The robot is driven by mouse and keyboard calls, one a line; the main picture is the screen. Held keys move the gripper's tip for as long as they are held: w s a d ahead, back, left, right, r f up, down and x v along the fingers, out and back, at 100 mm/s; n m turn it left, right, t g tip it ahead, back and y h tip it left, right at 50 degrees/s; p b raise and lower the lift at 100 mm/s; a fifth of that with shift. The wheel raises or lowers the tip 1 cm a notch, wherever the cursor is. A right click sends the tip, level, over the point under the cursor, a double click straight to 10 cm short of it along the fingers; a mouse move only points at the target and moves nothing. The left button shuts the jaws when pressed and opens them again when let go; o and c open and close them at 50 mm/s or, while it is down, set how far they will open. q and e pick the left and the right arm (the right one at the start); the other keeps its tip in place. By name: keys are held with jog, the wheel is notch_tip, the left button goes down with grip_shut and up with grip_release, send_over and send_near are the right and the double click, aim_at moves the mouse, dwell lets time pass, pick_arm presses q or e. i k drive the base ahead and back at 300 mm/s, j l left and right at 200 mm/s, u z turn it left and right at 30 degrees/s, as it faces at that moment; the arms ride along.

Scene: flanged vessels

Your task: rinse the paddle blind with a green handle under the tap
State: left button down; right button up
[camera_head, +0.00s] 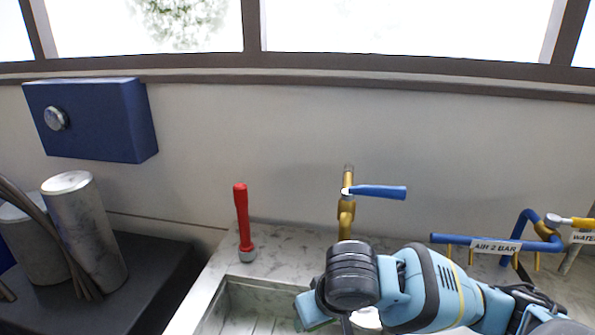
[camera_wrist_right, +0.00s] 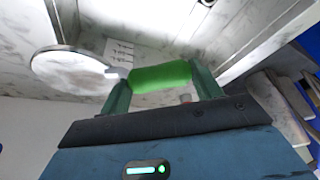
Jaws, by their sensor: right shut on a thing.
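The paddle blind shows in the right wrist view as a flat, round grey-white disc (camera_wrist_right: 72,70) with a short neck and a green handle (camera_wrist_right: 160,77). My right gripper (camera_wrist_right: 163,88) is shut on the green handle, with the disc sticking out to the left. In the head view my right gripper (camera_head: 318,314) is low over the sink, mostly hidden by my wrist; I cannot make out the blind there. The brass tap (camera_head: 346,218) stands behind my wrist, its blue lever (camera_head: 378,192) pointing right. Its outlet is hidden, and I see no water. My left gripper is out of view.
The stone sink (camera_head: 248,300) opens below my wrist. A red-handled tool (camera_head: 242,218) stands upright on the counter left of the tap. Blue air piping (camera_head: 470,240) runs along the right. Metal cylinders (camera_head: 85,225) stand at left under a blue wall box (camera_head: 95,120).

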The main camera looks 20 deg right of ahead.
aim_at(395, 192)
jog(key=k+j, duration=0.15)
jog(key=k, duration=0.2)
jog(key=k+j+z, duration=0.1)
jog(key=k, duration=0.25)
jog(key=j+z, duration=0.1)
jog(key=z, duration=0.95)
